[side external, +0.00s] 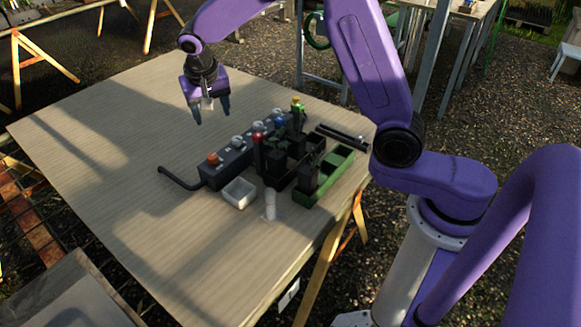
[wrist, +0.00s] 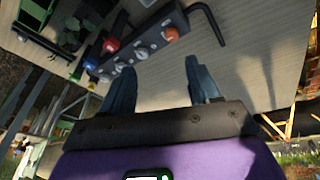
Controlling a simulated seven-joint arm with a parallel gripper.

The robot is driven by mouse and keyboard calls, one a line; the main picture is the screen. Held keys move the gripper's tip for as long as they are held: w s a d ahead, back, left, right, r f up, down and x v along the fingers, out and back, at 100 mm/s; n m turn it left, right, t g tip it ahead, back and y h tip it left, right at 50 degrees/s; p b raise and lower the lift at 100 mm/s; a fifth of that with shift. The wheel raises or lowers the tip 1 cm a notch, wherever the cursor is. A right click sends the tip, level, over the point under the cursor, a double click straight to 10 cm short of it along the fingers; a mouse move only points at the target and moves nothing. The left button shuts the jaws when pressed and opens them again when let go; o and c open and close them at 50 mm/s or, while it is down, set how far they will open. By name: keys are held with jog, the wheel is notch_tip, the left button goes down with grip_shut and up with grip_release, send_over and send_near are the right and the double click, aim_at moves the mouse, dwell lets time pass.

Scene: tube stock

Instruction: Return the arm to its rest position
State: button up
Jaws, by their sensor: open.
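My gripper (side external: 210,106) is purple with dark fingers and hangs above the far part of the wooden table (side external: 110,200), apart from the objects on it. In the wrist view its two fingers (wrist: 160,90) stand well apart with nothing between them. The arm reaches over from the right, with its elbow bent above the table's right edge.
The table's left side is clear.

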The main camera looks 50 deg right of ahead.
jog(key=s+a+r+n+y, duration=0.1)
jog(key=s+n, duration=0.4)
jog(key=s, duration=0.4)
jog(key=s+a+r+n+y, duration=0.15)
jog(key=s+n, duration=0.25)
jog(key=s, duration=0.4)
jog(key=s+d+n+g, duration=0.1)
jog(key=s+d+n, duration=0.2)
jog(key=s, duration=0.7)
jog(key=s+d+n+g, duration=0.1)
jog(key=s+d+n, duration=0.3)
jog(key=s, duration=0.6)
jog(key=shift+s+d+f+n, duration=0.2)
jog(key=shift+f+n, duration=0.05)
jog(key=shift+n, duration=0.75)
jog(key=shift+w, duration=0.1)
